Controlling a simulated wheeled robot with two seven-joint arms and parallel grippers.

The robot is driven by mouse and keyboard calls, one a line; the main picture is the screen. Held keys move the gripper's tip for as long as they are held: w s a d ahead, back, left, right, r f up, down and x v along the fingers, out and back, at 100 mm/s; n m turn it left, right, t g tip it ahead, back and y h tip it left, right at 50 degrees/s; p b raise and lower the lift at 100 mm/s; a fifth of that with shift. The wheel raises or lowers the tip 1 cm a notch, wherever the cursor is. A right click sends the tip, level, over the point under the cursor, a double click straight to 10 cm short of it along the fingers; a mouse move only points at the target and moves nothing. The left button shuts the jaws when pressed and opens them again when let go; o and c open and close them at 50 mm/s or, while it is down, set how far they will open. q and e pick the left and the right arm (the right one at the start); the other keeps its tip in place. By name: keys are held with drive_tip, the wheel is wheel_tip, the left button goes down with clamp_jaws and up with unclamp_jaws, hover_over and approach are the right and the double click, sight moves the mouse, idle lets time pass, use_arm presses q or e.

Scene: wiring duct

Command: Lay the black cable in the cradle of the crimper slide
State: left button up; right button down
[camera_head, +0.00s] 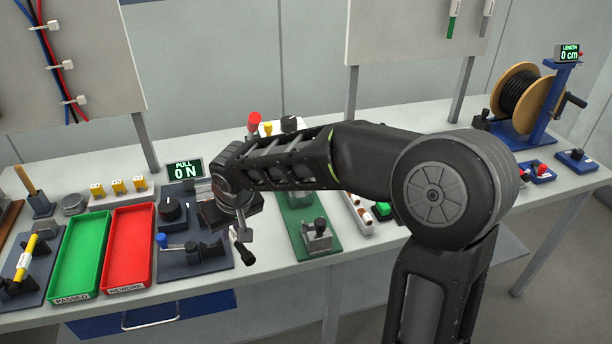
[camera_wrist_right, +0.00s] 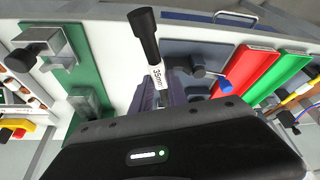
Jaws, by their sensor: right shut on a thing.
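My right gripper (camera_head: 238,222) is shut on the black cable (camera_head: 244,254), a short thick piece with a dark end. In the right wrist view the cable (camera_wrist_right: 143,30) sticks out beyond the fingers (camera_wrist_right: 170,95) and carries a white "35mm" label. The crimper has a green base (camera_head: 300,225) with a grey metal block and a black knob, the likely slide (camera_head: 317,237); it also shows in the wrist view (camera_wrist_right: 48,48). The cable is left of this block in the head view, apart from it. My forearm hides the crimper's back part. My left gripper is not in view.
A pull tester plate (camera_head: 205,262) with a blue-knobbed clamp lies under and left of the gripper. Red (camera_head: 130,245) and green (camera_head: 82,255) trays are further left. A cable reel (camera_head: 520,95) stands at far right. Bare table shows between tester plate and green base.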

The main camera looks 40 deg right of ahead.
drive_tip(key=w+d+r+m, duration=0.1)
drive_tip(key=d, duration=1)
drive_tip(key=w+d+r+m+h+b, duration=0.1)
drive_tip(key=w+d+m, duration=0.1)
drive_tip(key=d, duration=0.9)
drive_tip(key=shift+w+d+m+b, duration=0.2)
drive_tip(key=shift+d+m+b, duration=0.1)
drive_tip(key=shift+d, duration=0.05)
drive_tip(key=shift+f+b, duration=3.4)
drive_tip(key=shift+f, duration=0.9)
drive_tip(key=c, duration=1.2)
unclamp_jaws()
drive_tip(key=shift+r, duration=0.1)
